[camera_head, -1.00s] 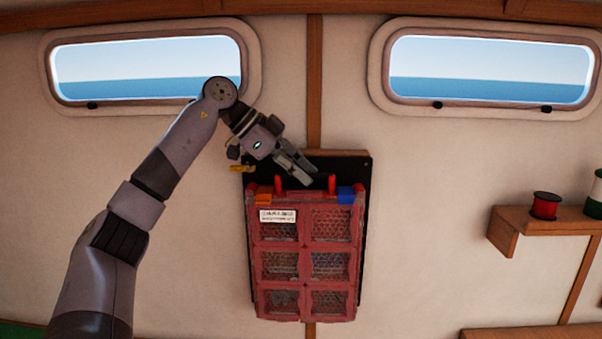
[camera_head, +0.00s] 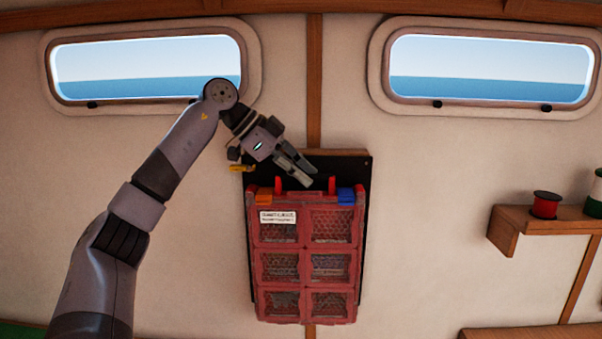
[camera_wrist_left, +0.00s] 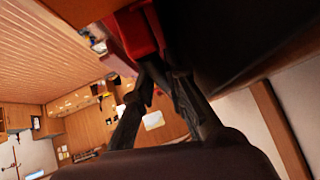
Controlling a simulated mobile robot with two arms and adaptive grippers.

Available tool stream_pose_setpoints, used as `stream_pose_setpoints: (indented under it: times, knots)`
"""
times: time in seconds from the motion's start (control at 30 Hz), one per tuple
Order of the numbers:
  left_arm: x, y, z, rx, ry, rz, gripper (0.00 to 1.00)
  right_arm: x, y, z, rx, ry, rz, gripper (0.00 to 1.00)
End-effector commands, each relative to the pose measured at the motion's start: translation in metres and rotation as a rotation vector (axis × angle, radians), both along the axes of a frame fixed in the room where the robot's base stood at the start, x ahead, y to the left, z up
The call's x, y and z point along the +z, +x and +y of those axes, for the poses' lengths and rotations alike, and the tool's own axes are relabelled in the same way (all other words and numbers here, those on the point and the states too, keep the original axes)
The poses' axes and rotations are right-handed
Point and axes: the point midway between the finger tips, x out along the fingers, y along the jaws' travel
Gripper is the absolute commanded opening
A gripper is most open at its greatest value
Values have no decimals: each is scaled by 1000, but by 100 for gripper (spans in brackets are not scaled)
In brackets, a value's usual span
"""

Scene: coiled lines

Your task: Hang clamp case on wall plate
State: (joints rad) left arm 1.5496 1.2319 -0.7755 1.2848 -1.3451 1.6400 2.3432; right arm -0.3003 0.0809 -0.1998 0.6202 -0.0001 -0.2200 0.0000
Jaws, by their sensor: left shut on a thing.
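The clamp case (camera_head: 304,248) is a red case with mesh-fronted compartments, a white label, and orange and blue latches at its top. It hangs upright in front of the black wall plate (camera_head: 364,190), which shows around its top and right side. My left gripper (camera_head: 307,178) reaches in from the upper left and is shut on the case's top handle, between two red uprights. In the left wrist view, the red part of the case (camera_wrist_left: 137,32) lies at the fingertips (camera_wrist_left: 160,65). Whether the case is seated on the plate is hidden. My right gripper is out of view.
Two windows are above, left and right. A wooden shelf (camera_head: 550,219) on the right wall carries a red spool (camera_head: 545,205) and a green-and-white spool (camera_head: 595,194). A small yellow item (camera_head: 241,168) is at the plate's upper left. The wall between plate and shelf is clear.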

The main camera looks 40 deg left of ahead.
Motion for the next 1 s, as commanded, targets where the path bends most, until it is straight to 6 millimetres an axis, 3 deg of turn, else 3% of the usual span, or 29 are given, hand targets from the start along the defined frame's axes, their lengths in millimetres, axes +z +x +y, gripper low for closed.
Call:
stream_pose_setpoints:
  times: [1.0]
  knots:
    - [-13,0,0,0,-3,-11,0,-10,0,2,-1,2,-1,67]
